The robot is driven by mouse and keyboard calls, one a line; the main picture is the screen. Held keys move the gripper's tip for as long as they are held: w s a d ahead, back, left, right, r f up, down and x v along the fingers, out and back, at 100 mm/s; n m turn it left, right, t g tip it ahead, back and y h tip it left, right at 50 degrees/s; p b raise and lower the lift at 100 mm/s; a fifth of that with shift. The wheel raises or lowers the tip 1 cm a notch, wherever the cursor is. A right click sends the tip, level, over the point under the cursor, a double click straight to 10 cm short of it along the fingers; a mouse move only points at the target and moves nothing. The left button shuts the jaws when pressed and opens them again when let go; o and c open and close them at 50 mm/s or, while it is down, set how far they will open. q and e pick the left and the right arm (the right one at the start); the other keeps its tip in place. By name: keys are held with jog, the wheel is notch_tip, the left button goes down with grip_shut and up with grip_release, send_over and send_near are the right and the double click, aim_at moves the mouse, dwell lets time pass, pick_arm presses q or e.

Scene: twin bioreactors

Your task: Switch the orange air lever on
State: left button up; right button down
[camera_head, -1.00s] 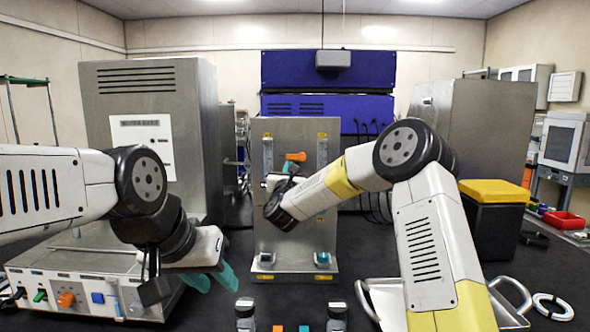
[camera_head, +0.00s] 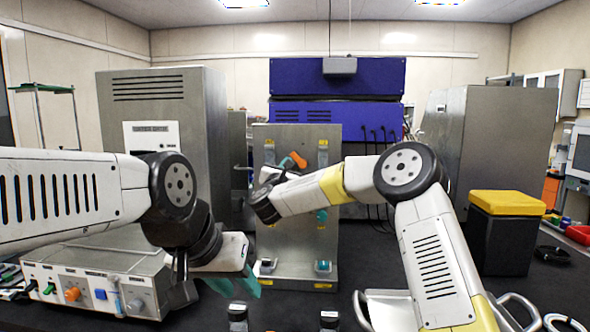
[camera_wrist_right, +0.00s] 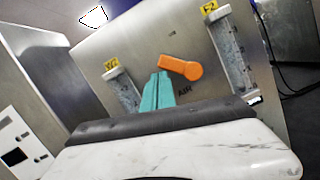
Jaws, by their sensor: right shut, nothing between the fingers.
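The orange air lever (camera_head: 299,160) is on the upper part of the grey metal panel (camera_head: 302,225). In the right wrist view the lever (camera_wrist_right: 182,68) has its round hub at the right and its handle pointing left; relative to the panel it slants up-left. My right gripper's teal fingers (camera_wrist_right: 158,90) are together and empty, with tips close to the handle's end; I cannot tell whether they touch it. In the head view the right gripper (camera_head: 270,155) is small and partly hidden by its wrist. My left gripper (camera_head: 236,285) hangs low at the left, teal fingers apart, holding nothing visible.
Two clear tubes with yellow labels flank the lever, the left (camera_wrist_right: 122,90) and right (camera_wrist_right: 236,50). A control box (camera_head: 105,280) with coloured knobs lies under my left arm. A black bin with a yellow lid (camera_head: 507,203) stands right of my right arm.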

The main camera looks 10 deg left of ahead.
jog(key=shift+d+r+m+h, duration=0.2)
jog(key=shift+d+r+m, duration=0.3)
jog(key=shift+r, duration=0.35)
jog(key=shift+d+r+m+h, duration=0.2)
jog(key=shift+d+r+m, duration=0.25)
jog(key=shift+r, duration=0.35)
jog(key=shift+d+r, duration=0.1)
